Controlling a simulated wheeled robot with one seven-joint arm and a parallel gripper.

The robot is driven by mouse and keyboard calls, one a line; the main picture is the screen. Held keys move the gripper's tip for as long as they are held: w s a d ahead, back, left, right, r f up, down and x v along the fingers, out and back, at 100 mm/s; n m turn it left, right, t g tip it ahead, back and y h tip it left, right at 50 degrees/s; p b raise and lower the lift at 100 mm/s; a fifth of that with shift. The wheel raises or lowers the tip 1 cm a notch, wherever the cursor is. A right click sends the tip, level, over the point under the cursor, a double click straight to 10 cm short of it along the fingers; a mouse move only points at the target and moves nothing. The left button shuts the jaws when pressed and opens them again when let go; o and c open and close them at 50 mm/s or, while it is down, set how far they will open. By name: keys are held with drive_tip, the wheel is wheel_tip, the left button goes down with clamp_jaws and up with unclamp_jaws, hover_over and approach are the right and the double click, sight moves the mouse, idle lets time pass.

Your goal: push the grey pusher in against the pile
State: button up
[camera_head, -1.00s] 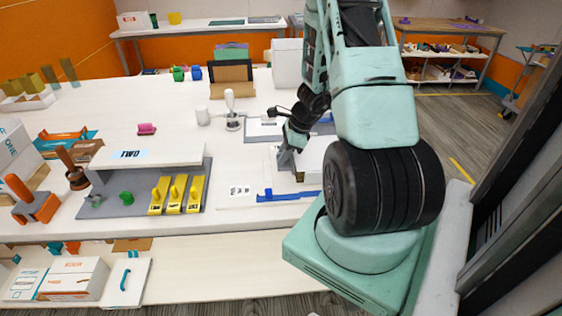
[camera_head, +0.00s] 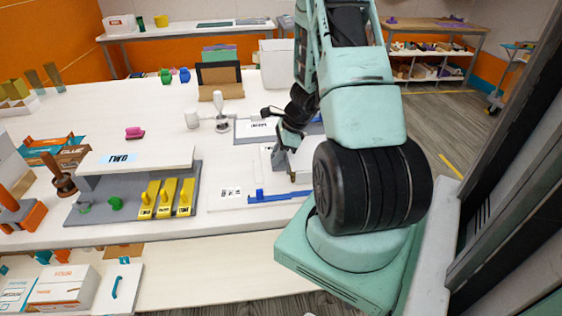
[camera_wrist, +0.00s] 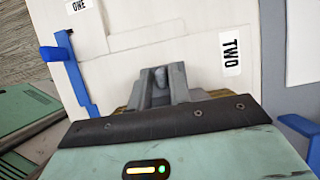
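My gripper (camera_head: 280,158) reaches down over the white board (camera_head: 232,205) at the right part of the table. In the wrist view its two grey fingers (camera_wrist: 162,82) stand close together over the board, with a grey upright piece (camera_wrist: 160,75) between them. This looks like the grey pusher, and the fingers appear shut on it. Its lower part is hidden by the fingers and palm. Brownish material shows at both sides of the fingers. I cannot make out the pile clearly, nor whether the pusher touches it.
A blue bar with a tab (camera_head: 280,197) lies along the board's front edge; it also shows in the wrist view (camera_wrist: 72,72). Labels ONE (camera_wrist: 82,5) and TWO (camera_wrist: 231,54) are on the white surfaces. Left stands a grey rack (camera_head: 125,205) with yellow pieces (camera_head: 167,198).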

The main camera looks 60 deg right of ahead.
sight(273, 153)
drive_tip(key=shift+o, duration=0.4)
drive_tip(key=shift+s+d+f, duration=0.15)
drive_tip(key=shift+s+f, duration=0.2)
drive_tip(key=shift+f, duration=0.35)
drive_tip(key=shift+w+d+r+p, duration=0.1)
drive_tip(key=shift+r+p, duration=0.45)
drive_tip(key=shift+p, duration=0.15)
drive_tip(key=r+p, duration=0.3)
drive_tip(key=r, duration=0.1)
drive_tip(key=shift+w, duration=0.2)
drive_tip(key=shift+r, duration=0.1)
